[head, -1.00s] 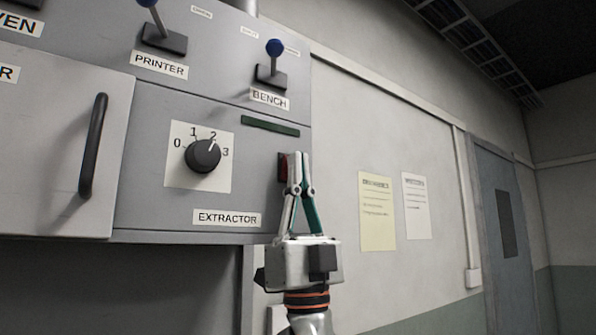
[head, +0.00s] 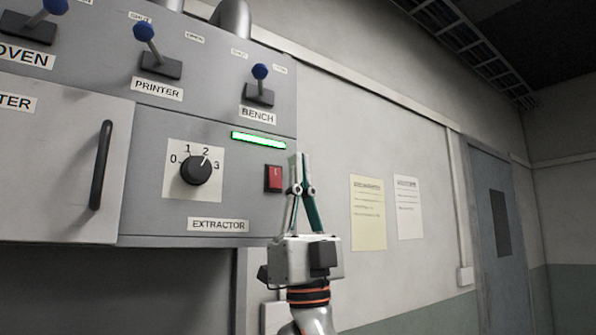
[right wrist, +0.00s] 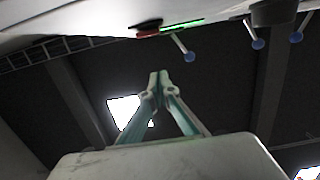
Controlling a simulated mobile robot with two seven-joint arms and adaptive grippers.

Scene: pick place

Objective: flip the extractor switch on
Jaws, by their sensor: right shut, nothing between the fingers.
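The red extractor switch (head: 273,178) is on the grey panel's lower right, above and right of the EXTRACTOR label (head: 218,225). The indicator strip (head: 258,139) above it glows green. It also shows lit in the right wrist view (right wrist: 182,25), beside the red switch (right wrist: 148,34). My right gripper (head: 299,158) is shut and empty, pointing up just right of the switch, with a small gap between them in the picture. In the right wrist view its fingertips (right wrist: 159,74) are together. My left gripper is not in view.
The extractor dial (head: 196,170) points near 2. Blue-knobbed levers for BENCH (head: 260,86), PRINTER (head: 147,45) and OVEN stand out above. A door with a dark handle (head: 101,165) is at left. Two paper notices (head: 368,212) hang on the wall at right, where there is free room.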

